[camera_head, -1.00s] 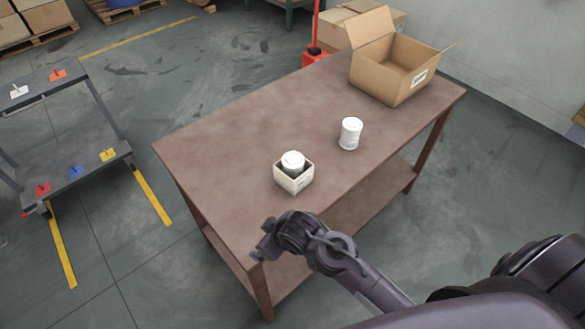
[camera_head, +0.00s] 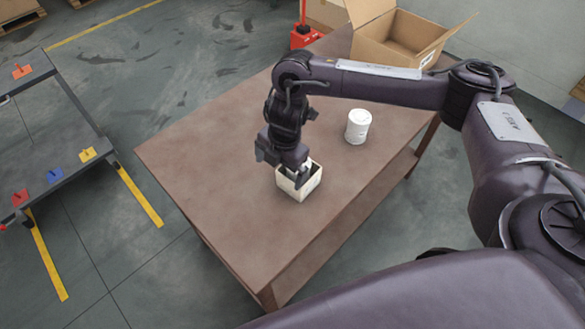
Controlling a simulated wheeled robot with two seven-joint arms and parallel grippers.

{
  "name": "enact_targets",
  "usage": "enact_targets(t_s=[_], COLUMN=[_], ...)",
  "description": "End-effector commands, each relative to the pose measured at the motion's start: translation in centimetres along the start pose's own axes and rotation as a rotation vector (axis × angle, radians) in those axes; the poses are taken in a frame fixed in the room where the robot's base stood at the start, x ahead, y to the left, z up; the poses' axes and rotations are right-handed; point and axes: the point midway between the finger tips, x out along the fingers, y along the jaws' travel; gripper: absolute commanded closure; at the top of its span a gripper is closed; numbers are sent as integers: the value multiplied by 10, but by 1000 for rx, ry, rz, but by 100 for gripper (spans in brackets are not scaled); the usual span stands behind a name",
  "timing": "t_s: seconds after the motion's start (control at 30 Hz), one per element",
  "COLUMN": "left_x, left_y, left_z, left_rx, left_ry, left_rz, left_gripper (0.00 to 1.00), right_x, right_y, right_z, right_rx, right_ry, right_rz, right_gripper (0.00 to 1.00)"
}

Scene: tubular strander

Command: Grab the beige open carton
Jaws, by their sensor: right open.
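The small beige open carton (camera_head: 297,190) sits on the brown table, near its front middle. My right gripper (camera_head: 292,176) is open and points down at the carton from above, its fingers at the carton's top. I cannot tell whether they touch its walls. The gripper hides most of the carton's inside, including the white can that showed there earlier. My left gripper is not in view.
A white can (camera_head: 358,127) stands on the table (camera_head: 220,180) to the right of the carton. A large open cardboard box (camera_head: 402,42) stands at the table's far right. A cart (camera_head: 55,140) stands to the left. The table's left part is clear.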

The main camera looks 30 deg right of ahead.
Motion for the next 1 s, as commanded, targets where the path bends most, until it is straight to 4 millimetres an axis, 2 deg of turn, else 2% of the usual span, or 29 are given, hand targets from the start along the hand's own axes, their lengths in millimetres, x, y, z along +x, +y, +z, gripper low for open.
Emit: enact_targets(t_s=[0.03, 0.1, 0.13, 0.2, 0.57, 0.8, 1.0], left_x=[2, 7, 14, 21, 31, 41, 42], left_y=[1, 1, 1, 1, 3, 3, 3], left_z=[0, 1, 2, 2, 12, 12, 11], left_rx=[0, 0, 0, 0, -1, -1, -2], left_ry=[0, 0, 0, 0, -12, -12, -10], left_rz=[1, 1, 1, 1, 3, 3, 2], left_gripper=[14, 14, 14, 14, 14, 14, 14], right_x=[-11, -17, -14, -6, 27, 61, 69], right_y=[-8, -19, -24, -28, -32, -37, -37], right_z=[22, 42, 48, 51, 52, 52, 54], right_rx=[21, 44, 53, 57, 57, 57, 56], right_ry=[-34, -62, -70, -71, -70, -69, -72], right_rz=[-35, -79, -96, -107, -108, -107, -104], right_gripper=[0, 0, 0, 0, 0, 0, 0])
